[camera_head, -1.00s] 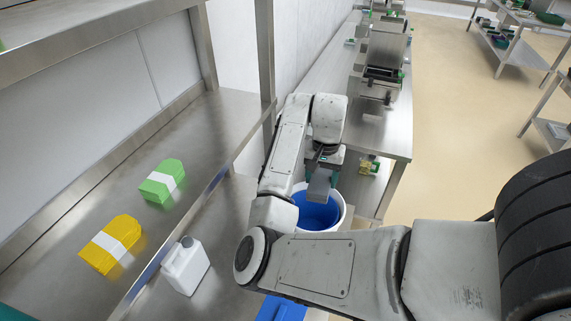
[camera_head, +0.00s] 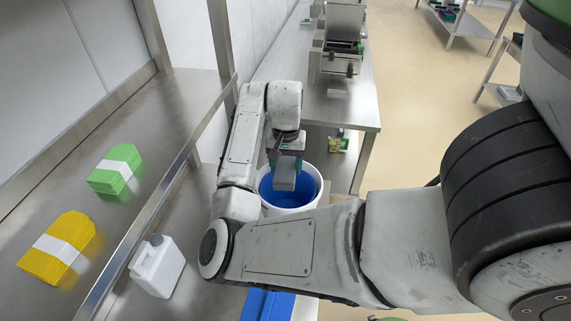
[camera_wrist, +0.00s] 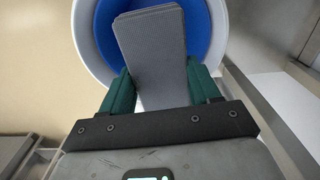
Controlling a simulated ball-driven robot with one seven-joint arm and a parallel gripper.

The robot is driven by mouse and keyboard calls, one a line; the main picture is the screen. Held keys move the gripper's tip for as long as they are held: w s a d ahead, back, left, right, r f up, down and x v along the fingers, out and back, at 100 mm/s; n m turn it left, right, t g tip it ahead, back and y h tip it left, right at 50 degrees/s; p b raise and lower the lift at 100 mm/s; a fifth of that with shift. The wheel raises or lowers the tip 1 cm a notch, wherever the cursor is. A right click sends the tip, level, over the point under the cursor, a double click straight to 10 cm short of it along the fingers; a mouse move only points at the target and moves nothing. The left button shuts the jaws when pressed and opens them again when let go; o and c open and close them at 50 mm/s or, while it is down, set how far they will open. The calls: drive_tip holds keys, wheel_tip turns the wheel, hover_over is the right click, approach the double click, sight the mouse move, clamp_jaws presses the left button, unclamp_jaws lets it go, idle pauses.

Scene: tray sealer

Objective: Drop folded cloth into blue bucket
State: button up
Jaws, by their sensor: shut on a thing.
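My gripper (camera_wrist: 160,92) is shut on a grey folded cloth (camera_wrist: 152,45), which hangs between its green fingers. In the head view the cloth (camera_head: 284,176) is over the opening of the bucket, which is white outside and blue inside (camera_head: 306,190). In the wrist view the bucket's blue inside (camera_wrist: 200,25) and white rim show behind the cloth. I cannot tell whether the cloth's lower end is below the rim. My arm hides the bucket's lower part in the head view.
On the left steel shelf lie a green banded stack (camera_head: 115,170) and a yellow banded stack (camera_head: 57,247). A white jug (camera_head: 157,266) stands below the shelf edge. A blue object (camera_head: 266,305) is partly hidden under my arm. A steel bench (camera_head: 345,105) runs behind the bucket.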

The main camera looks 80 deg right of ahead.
sight(287, 166)
drive_tip(key=o, duration=1.2)
drive_tip(key=shift+o, duration=0.2)
wheel_tip(287, 166, up, 11)
drive_tip(key=p, duration=0.1)
drive_tip(key=shift+s+f, duration=0.1)
drive_tip(key=shift+f, duration=0.05)
